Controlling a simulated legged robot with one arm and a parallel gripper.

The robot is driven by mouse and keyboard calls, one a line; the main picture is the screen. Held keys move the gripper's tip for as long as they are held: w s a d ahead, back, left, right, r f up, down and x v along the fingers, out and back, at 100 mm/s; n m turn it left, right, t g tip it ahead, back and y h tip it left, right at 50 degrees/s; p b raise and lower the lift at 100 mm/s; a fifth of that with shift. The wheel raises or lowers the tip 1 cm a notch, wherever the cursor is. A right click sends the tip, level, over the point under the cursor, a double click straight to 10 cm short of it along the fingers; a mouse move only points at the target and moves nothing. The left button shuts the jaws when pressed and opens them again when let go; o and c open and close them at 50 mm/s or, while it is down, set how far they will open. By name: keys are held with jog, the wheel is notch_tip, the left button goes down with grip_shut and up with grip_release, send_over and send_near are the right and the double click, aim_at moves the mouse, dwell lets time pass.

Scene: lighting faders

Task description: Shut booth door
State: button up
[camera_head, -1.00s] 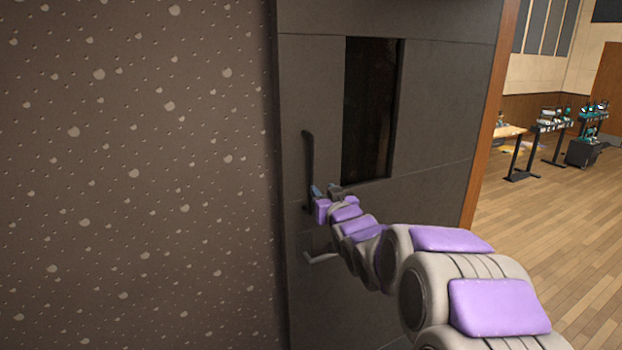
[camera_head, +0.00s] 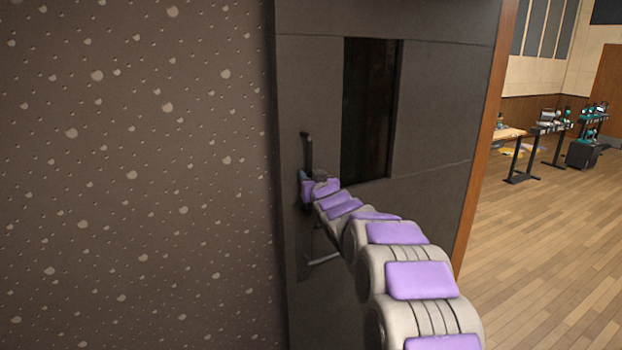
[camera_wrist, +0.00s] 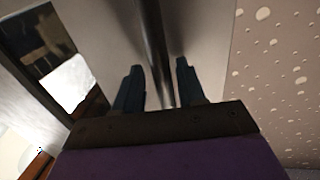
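The booth door (camera_head: 430,110) is a dark grey panel with a narrow dark window (camera_head: 367,110). A dark vertical bar handle (camera_head: 308,152) is on its left part. My gripper (camera_head: 304,184) is at the lower part of this handle. In the wrist view the handle (camera_wrist: 155,45) runs down between the two separated blue fingers of my gripper (camera_wrist: 156,80). The fingers stand apart with gaps on both sides of the bar. My gripper and wrist hide the handle's lower part in the head view.
A speckled brown wall (camera_head: 130,170) fills the left, close to the door's left edge. On the right is open wooden floor (camera_head: 540,240), with tables (camera_head: 550,129) holding equipment farther back.

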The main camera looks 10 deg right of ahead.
jog(key=shift+a, duration=0.35)
jog(key=shift+c, duration=0.4)
jog(key=shift+d, duration=0.15)
grip_shut()
